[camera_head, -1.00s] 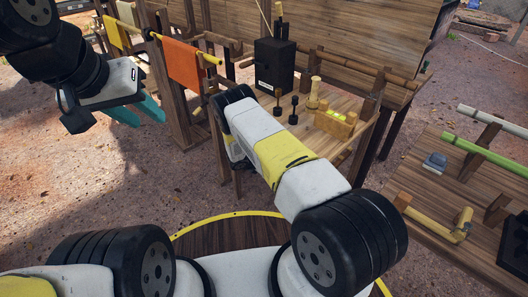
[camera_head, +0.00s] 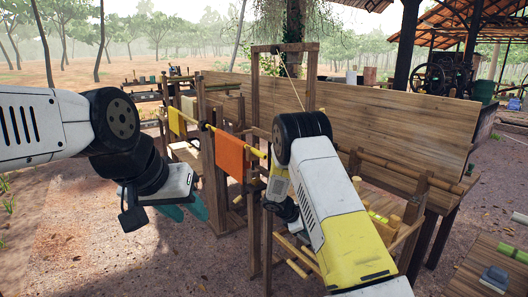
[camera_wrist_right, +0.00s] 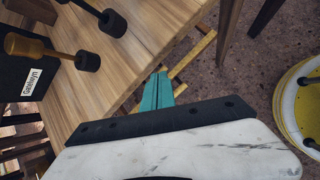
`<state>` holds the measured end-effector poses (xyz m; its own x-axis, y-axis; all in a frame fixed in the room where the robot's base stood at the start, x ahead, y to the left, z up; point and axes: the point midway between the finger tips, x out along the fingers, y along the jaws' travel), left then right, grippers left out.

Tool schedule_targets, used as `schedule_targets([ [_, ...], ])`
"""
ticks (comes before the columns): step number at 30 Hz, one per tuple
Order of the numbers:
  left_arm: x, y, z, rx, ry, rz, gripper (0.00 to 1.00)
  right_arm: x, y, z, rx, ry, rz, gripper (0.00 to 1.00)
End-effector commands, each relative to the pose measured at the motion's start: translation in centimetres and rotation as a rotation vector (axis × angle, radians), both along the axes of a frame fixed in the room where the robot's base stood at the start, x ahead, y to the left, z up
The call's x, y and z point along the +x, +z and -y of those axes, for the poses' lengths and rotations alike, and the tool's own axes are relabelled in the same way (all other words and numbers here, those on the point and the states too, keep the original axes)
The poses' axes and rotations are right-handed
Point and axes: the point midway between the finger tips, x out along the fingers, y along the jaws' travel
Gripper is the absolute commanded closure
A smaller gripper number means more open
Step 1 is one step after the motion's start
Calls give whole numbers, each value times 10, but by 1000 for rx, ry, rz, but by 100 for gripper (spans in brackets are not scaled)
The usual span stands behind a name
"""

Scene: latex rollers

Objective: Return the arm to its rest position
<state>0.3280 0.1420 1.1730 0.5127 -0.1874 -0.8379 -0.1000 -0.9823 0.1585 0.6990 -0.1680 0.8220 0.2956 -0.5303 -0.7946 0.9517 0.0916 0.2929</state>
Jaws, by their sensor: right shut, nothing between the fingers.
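My left arm comes in from the left in the head view. Its gripper (camera_head: 186,211) has two teal fingers spread apart with nothing between them, in front of the wooden racks. My right arm rises from the bottom and bends at a black joint. Its gripper is hidden in the head view. In the right wrist view my right gripper (camera_wrist_right: 158,92) shows its teal fingers shut together and empty. They are beside the edge of a wooden table (camera_wrist_right: 115,82) and above thin yellowish bars (camera_wrist_right: 190,65).
An orange cloth (camera_head: 231,157) and a yellow cloth (camera_head: 177,121) hang on the racks. Dark round-headed tools (camera_wrist_right: 86,60) and a labelled black box (camera_wrist_right: 25,80) are on the table. A blue-grey object (camera_head: 494,277) lies on the table at right. Open ground lies at left.

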Motion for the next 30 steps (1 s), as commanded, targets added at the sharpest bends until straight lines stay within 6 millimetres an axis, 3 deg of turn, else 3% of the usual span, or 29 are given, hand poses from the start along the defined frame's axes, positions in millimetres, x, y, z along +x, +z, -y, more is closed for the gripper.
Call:
schedule_targets([
  [1, 0, 0, 0, 0, 0, 0, 64, -6, 31, 5, 51, -71, 37, 100],
  [3, 0, 0, 0, 0, 0, 0, 64, -18, 66, 10, 120, -168, 79, 100],
  [8, 0, 0, 0, 0, 0, 0, 64, -55, 139, 18, 282, -379, 166, 100],
  [15, 0, 0, 0, 0, 0, 0, 64, -127, 232, 22, 531, -663, 278, 100],
  [24, 0, 0, 0, 0, 0, 0, 64, -236, 312, 11, 847, -966, 384, 100],
  [30, 0, 0, 0, 0, 0, 0, 64, -308, 341, -5, 1053, -1131, 430, 100],
])
